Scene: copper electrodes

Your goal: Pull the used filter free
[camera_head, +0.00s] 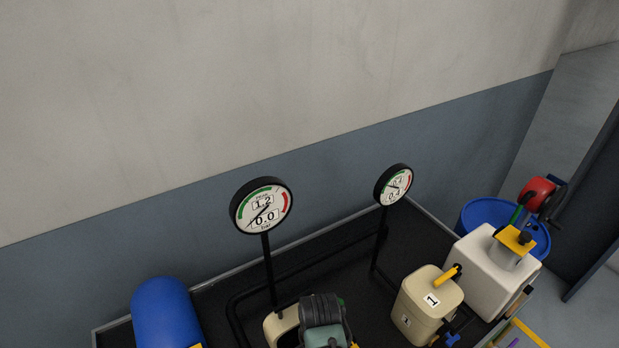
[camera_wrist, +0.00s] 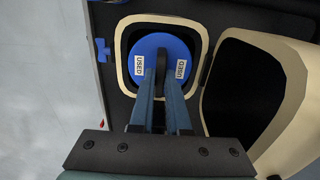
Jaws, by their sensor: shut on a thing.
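The used filter (camera_wrist: 180,50) is a blue disc with white "USED" labels, seen from above in the wrist view. It lies within the square opening of a cream housing (camera_wrist: 122,33); how deep it sits is hard to tell. My gripper (camera_wrist: 162,75) reaches in from below in that picture, its blue-grey fingers shut on the filter's dark upright handle (camera_wrist: 161,60). The housing's open lid (camera_wrist: 293,60), dark inside, is at the right. In the head view my gripper (camera_head: 325,325) covers much of the cream housing (camera_head: 277,327), and the filter is hidden.
A closed cream housing marked "1" (camera_head: 428,307) with a yellow handle stands to the right. Two gauges on posts (camera_head: 262,206) (camera_head: 393,185) rise behind. A blue tank (camera_head: 165,312) is at the left. A white container (camera_head: 485,275) and blue drum (camera_head: 480,213) are far right.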

